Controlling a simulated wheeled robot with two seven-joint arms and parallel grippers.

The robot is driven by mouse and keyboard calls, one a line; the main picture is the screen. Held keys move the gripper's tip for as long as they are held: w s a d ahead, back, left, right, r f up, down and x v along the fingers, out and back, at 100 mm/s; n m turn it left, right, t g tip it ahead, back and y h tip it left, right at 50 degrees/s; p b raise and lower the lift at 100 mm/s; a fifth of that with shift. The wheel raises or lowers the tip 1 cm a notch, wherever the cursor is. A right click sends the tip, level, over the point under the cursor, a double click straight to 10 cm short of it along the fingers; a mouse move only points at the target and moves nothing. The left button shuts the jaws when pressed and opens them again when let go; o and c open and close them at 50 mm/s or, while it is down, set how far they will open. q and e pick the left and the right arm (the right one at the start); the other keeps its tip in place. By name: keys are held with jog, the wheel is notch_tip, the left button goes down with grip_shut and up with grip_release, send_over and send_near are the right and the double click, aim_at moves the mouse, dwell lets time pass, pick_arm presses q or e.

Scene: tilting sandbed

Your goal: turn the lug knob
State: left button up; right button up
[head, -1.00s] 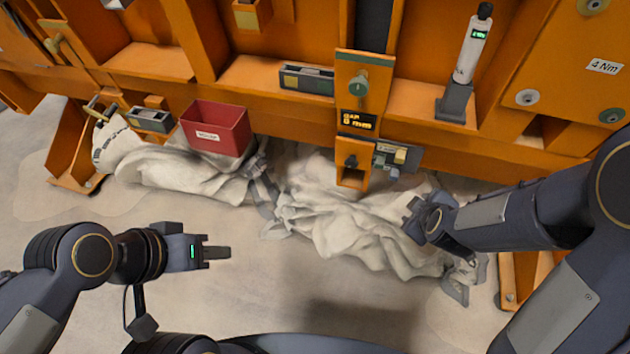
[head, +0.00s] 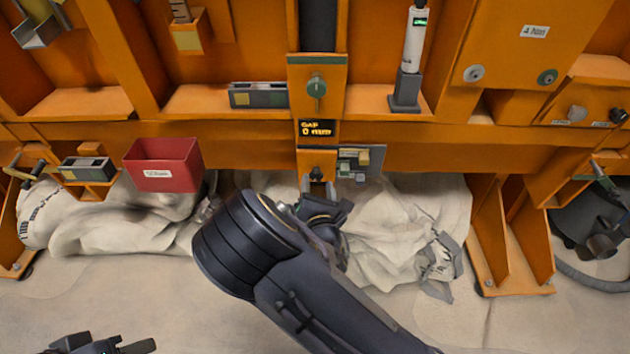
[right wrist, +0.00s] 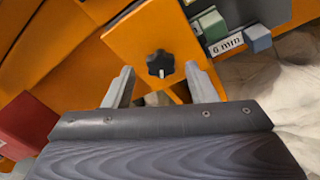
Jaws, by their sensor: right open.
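A black lobed knob (head: 316,172) sits on the orange bracket below the display reading "GAP 0 mm"; I take it for the lug knob. My right gripper (head: 319,186) is open and empty. In the right wrist view its fingers (right wrist: 161,84) point toward the knob, one on each side, with the knob just beyond the tips; I see no contact. My left gripper (head: 128,347) is partly in view at the bottom left, away from the bracket; its jaw state is unclear.
A green knob (head: 316,86) is higher on the same column. A small shelf of blocks (head: 372,160) is right of the black knob, labelled "6 mm" in the wrist view. A red bin (head: 166,180) hangs left. White sacks (head: 390,225) lie below.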

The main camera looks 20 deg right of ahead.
aim_at(317, 173)
jog(key=shift+w+d, duration=0.15)
jog(key=shift+w, duration=0.6)
jog(key=shift+w+d, duration=0.1)
jog(key=shift+w, duration=0.6)
jog(key=c, duration=0.9)
jog(key=shift+o, duration=0.2)
